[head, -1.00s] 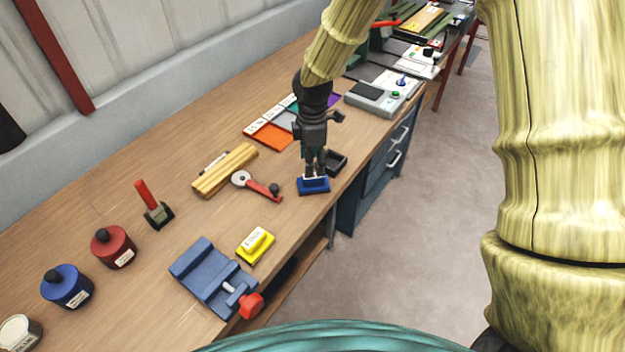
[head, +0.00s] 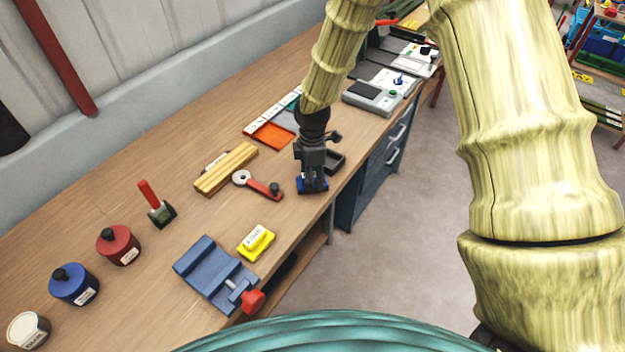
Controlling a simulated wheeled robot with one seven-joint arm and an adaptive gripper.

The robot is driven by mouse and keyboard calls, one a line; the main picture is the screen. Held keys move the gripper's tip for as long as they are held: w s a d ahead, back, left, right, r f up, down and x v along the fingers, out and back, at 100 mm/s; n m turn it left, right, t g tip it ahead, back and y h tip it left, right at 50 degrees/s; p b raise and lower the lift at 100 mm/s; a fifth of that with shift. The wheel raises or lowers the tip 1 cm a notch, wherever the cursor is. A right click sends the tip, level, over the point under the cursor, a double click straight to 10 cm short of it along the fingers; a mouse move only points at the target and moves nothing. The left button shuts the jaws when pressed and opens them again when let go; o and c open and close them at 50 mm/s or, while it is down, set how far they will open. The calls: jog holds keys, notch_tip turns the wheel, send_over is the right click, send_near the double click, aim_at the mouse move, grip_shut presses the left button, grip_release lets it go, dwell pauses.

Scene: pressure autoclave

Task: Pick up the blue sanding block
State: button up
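The blue sanding block (head: 313,188) lies on the wooden workbench (head: 150,260), near its front edge. My gripper (head: 311,180) points down onto it from above. The fingers are low around the upper part of the block and hide much of it. The block appears to rest on the bench. At this size I cannot tell whether the fingers are closed on it.
A red-handled tool (head: 260,186) and wooden strips (head: 226,168) lie to the left. A yellow block (head: 256,242) and a blue vise (head: 215,275) are nearer. Grey devices (head: 372,97) stand farther back.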

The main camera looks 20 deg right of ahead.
jog(key=shift+c, duration=0.2)
grip_shut()
jog(key=shift+r, duration=0.1)
jog(key=shift+r+b, duration=0.6)
jog(key=shift+r, duration=0.25)
jog(key=shift+s+a+r+b, duration=0.1)
jog(key=shift+s+r+b, duration=0.15)
jog(key=shift+r+b, duration=0.4)
jog(key=s+a+r+b, duration=0.1)
jog(key=s+b, duration=0.1)
jog(key=s, duration=0.5)
jog(key=s+a+r+b, duration=0.1)
jog(key=s+a+b, duration=0.1)
jog(key=s, duration=0.6)
jog(key=shift+a, duration=0.25)
